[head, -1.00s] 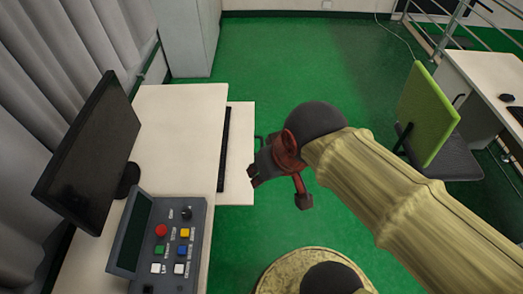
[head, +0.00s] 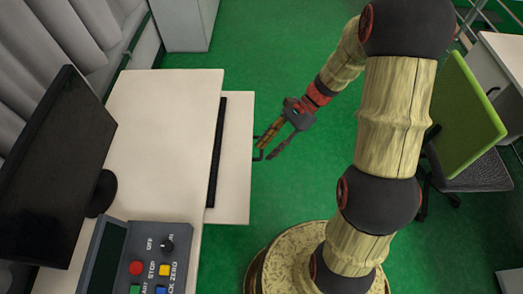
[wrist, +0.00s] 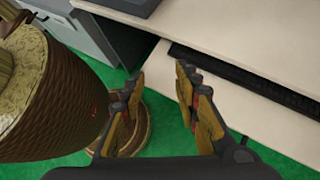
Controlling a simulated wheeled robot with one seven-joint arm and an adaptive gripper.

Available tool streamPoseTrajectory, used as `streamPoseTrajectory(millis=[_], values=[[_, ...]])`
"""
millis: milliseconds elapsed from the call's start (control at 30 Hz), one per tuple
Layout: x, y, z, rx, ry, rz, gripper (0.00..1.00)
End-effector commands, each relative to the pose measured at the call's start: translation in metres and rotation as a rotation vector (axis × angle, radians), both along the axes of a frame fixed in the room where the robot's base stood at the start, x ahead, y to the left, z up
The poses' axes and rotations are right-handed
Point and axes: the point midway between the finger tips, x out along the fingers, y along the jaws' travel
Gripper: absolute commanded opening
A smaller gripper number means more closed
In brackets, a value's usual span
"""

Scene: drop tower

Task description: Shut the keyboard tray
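The keyboard tray (head: 237,165) is a pale board sticking out from under the right edge of the desk (head: 160,120). A black keyboard (head: 216,150) lies on it, partly hidden under the desktop. A dark handle (head: 257,146) shows at the tray's outer edge. My gripper (head: 264,152) is beside this edge, its fingers pointing at the handle; I cannot tell if they touch it. In the wrist view my gripper (wrist: 161,78) is open with nothing seen between its fingers. The tray (wrist: 240,117) and keyboard (wrist: 255,80) lie to the right there.
A monitor (head: 55,165) and a control box with coloured buttons (head: 135,255) stand on the desk. A green-backed chair (head: 460,115) stands at the right. A grey cabinet (head: 184,22) stands at the back. Green floor (head: 290,60) beyond the tray is clear.

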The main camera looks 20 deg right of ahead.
Motion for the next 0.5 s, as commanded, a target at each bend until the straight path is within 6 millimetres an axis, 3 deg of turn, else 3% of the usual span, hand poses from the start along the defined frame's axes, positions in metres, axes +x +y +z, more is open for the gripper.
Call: streamPoseTrajectory(millis=[33,500], values=[[0.004,-0.002,-0.023,0.039,0.065,-0.057,0.32],[0.033,-0.017,-0.199,0.416,0.627,-0.592,0.32]])
